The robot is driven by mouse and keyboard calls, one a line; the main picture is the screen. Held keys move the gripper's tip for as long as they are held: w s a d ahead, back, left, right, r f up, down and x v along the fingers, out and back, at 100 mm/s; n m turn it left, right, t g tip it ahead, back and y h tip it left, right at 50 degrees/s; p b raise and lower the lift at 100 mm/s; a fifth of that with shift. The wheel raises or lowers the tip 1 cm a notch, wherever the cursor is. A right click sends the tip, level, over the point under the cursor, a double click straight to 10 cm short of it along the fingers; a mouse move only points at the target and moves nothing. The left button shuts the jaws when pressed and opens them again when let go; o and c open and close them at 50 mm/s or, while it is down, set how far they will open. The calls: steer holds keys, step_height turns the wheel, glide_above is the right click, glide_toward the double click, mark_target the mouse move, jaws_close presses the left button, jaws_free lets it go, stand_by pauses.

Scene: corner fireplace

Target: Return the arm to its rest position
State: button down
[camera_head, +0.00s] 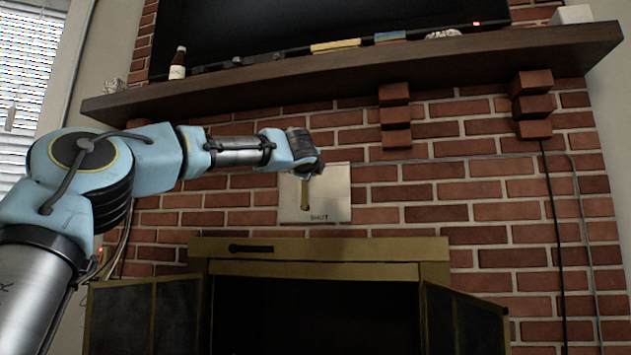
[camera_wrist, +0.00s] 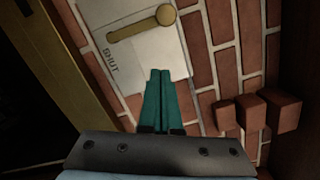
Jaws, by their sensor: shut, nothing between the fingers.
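My arm reaches from the lower left toward the brick wall in the head view. My gripper (camera_head: 312,168) is in front of the upper edge of a pale metal plate (camera_head: 335,198) marked SHUT. In the wrist view the two green fingers of my gripper (camera_wrist: 160,75) are closed together with nothing between them. They point at the plate (camera_wrist: 152,60). A brass lever (camera_wrist: 142,27) with a round knob is on the plate, ahead of the fingertips and apart from them in the picture. In the head view the lever (camera_head: 304,193) hangs downward, its top hidden by my gripper.
The fireplace (camera_head: 318,310) below has open doors, the right one (camera_head: 462,322) swung outward.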

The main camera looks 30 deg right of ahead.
steer(key=shift+s+a, duration=0.3)
steer(key=shift+s, duration=0.15)
steer(key=shift+f, duration=0.1)
